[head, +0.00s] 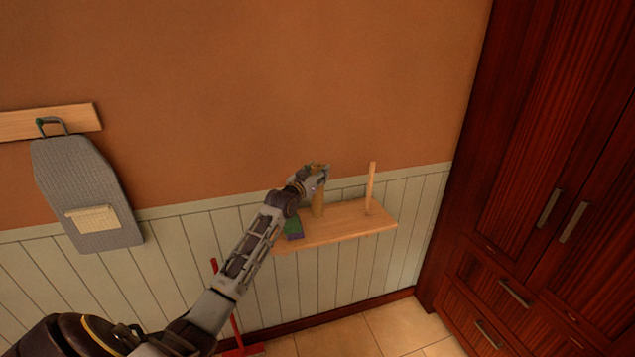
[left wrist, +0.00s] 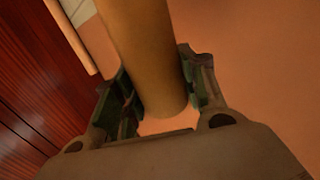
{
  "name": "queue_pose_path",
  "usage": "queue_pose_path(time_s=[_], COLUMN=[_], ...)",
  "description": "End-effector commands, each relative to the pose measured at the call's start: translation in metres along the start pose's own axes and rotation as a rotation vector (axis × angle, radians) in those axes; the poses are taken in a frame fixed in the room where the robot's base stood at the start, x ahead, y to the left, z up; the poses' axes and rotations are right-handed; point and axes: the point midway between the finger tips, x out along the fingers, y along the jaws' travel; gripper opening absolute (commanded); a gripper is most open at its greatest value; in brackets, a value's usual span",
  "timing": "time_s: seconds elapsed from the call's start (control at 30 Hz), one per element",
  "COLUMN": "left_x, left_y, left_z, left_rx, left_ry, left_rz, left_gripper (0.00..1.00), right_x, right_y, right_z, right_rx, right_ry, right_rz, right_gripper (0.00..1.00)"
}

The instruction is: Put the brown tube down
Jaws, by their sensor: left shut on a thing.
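The brown tube (head: 318,205) is upright at the wooden wall shelf (head: 347,228), left of its middle. I cannot tell whether its lower end touches the shelf. My left gripper (head: 321,176) is shut on the tube near its upper end. In the left wrist view the tube (left wrist: 150,55) runs between the two fingers of my left gripper (left wrist: 162,95). My right gripper is in neither view.
A thin wooden rod (head: 371,186) stands upright on the shelf, right of the tube. A green and purple item (head: 295,222) is at the shelf's left end, partly behind my arm. A dark red cabinet (head: 545,150) stands at the right. An ironing board (head: 85,185) hangs at the left.

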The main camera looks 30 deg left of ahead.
Motion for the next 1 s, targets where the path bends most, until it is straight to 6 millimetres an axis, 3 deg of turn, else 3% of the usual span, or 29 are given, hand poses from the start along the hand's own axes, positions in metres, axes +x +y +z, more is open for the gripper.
queue_pose_path(time_s=[0.4, 0.9, 0.93, 1.0], left_x=[0.000, 0.000, 0.000, 0.000], left_y=[0.000, 0.000, 0.000, 0.000], left_z=[0.035, 0.040, 0.040, 0.040], left_rx=[-0.001, 0.000, 0.000, 0.000], left_ry=[-0.002, -0.001, 0.000, -0.001], left_rz=[0.000, 0.000, 0.000, 0.000], left_gripper=[0.32, 0.32, 0.45, 0.54], right_x=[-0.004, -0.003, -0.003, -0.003], right_y=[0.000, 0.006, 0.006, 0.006], right_z=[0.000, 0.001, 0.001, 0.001], right_rx=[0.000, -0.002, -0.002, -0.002], right_ry=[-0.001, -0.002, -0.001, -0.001], right_rz=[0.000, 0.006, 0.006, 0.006], right_gripper=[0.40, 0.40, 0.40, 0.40])
